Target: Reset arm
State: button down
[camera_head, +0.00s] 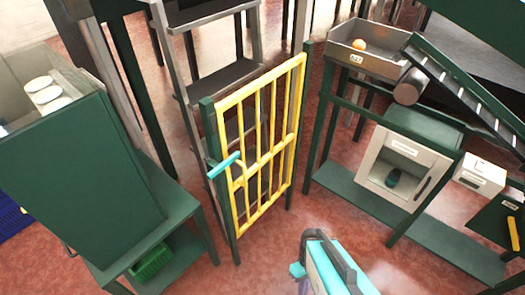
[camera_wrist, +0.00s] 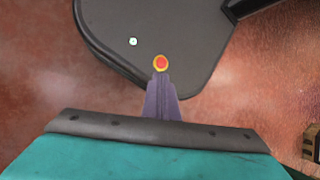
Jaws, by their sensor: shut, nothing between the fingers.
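My gripper (camera_wrist: 161,80) shows in the wrist view, its two grey-purple fingers together and nothing between them. It points down over a dark grey rounded platform, which looks like my own base, with a red and yellow round button just beyond the fingertips. I cannot tell how high the fingers are above it. In the head view, teal and dark parts of my arm show at the bottom, right of centre; the fingers cannot be made out there.
A yellow barred gate (camera_head: 262,150) with a teal handle stands ahead, between green posts. On the right, a grey tray (camera_head: 365,62) holds an orange (camera_head: 359,44) beside a conveyor (camera_head: 465,85). A green cabinet (camera_head: 75,170) stands left. Reddish floor (camera_head: 270,255) is open before the gate.

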jog(key=shift+w+d+m+t+h, duration=0.15)
jog(key=shift+d+m, duration=0.2)
jog(key=shift+m, duration=0.65)
jog(key=shift+s+d+m+t+h, duration=0.1)
jog(key=shift+d+m, duration=0.2)
jog(key=shift+m, duration=0.7)
jog(key=shift+w+d+m+t+h, duration=0.15)
jog(key=shift+d+m, duration=0.2)
jog(key=shift+m, duration=0.65)
jog(key=shift+s, duration=0.1)
jog(key=shift+d, duration=0.1)
